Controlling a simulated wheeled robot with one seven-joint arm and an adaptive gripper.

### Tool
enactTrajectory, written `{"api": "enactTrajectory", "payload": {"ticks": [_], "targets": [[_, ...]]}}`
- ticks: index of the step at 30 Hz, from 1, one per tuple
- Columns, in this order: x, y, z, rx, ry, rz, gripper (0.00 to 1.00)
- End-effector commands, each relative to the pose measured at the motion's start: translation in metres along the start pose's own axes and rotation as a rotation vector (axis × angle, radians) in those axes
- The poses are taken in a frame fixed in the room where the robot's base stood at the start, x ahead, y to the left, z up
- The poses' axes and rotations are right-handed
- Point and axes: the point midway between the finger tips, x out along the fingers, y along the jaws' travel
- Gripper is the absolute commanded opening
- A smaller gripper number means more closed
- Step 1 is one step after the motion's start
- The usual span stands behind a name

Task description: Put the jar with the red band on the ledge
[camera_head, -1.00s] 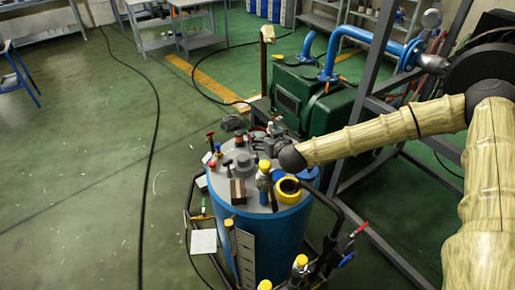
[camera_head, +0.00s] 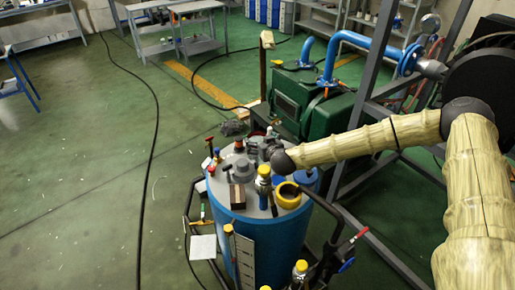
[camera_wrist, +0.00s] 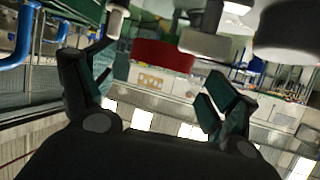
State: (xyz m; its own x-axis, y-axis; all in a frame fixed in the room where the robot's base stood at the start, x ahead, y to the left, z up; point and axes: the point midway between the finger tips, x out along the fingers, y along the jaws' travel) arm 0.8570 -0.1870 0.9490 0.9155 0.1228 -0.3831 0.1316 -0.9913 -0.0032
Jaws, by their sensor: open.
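My gripper (camera_head: 256,150) is low over the grey top of the blue drum (camera_head: 265,235), among small items. In the wrist view my gripper (camera_wrist: 158,85) is open, one finger on each side, with nothing between the fingertips. A dark red band-like round shape (camera_wrist: 162,55) shows beyond and between the fingers; it may be the jar's band, and the rest of the jar is unclear. In the head view a small dark red item (camera_head: 239,145) stands left of my gripper; I cannot tell whether it is the jar. I cannot tell which surface is the ledge.
A yellow-capped bottle (camera_head: 263,178), a yellow ring-shaped item (camera_head: 288,196) and a brown block (camera_head: 237,194) stand close to my gripper. A green machine (camera_head: 312,105) with blue pipes is behind. Pale round shapes (camera_wrist: 205,40) crowd the wrist view's top. Floor at left is mostly clear.

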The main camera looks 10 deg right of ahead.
Motion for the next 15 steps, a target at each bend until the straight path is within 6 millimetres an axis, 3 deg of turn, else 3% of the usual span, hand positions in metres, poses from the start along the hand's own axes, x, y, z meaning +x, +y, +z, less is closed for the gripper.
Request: {"api": "enactTrajectory", "payload": {"ticks": [15], "targets": [[0.048,0.001,-0.001,0.000,0.000,0.002,0.87]]}}
